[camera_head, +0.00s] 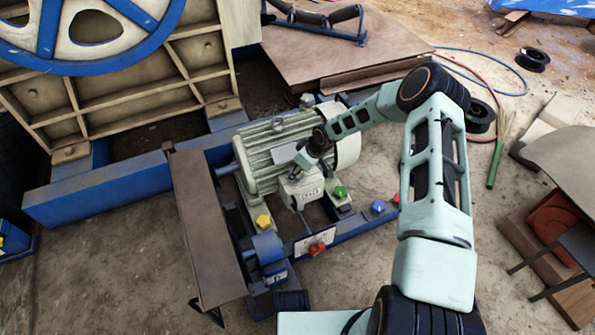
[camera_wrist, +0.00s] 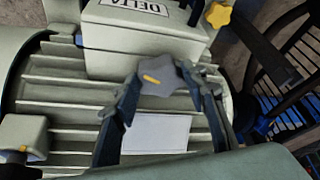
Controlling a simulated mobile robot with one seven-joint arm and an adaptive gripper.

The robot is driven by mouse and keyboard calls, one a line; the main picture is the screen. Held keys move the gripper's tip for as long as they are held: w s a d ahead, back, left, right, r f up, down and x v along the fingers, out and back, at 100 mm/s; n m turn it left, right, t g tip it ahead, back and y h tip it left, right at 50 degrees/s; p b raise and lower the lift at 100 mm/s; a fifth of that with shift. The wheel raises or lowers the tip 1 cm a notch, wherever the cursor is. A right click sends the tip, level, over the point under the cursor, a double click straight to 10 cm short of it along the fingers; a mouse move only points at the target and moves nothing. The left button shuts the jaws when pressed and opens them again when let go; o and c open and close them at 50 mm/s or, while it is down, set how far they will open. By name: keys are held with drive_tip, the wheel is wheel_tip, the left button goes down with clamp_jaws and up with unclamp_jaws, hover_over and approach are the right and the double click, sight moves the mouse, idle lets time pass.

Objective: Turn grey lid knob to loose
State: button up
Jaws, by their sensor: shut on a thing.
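The grey lid knob (camera_wrist: 168,80) is a lobed knob with a short yellow mark, at the edge of the pale terminal box (camera_wrist: 135,40) in the wrist view. My gripper (camera_wrist: 170,86) has one finger on each side of the knob and is shut on it. In the head view my gripper (camera_head: 303,160) reaches down to the top of the terminal box (camera_head: 300,190) on the pale green motor (camera_head: 262,150). The knob is too small or hidden to make out there.
A yellow knob (camera_head: 264,221), a green knob (camera_head: 341,192), a blue knob (camera_head: 378,206) and a red knob (camera_head: 317,249) stand around the motor on the blue frame (camera_head: 360,223). A brown plate (camera_head: 205,235) rises at the left. The yellow knob (camera_wrist: 218,15) also shows in the wrist view.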

drive_tip(key=shift+n, duration=0.4)
drive_tip(key=o, duration=0.9)
drive_tip(key=v, duration=1.2)
drive_tip(key=shift+w, duration=0.1)
drive_tip(key=shift+d, duration=0.1)
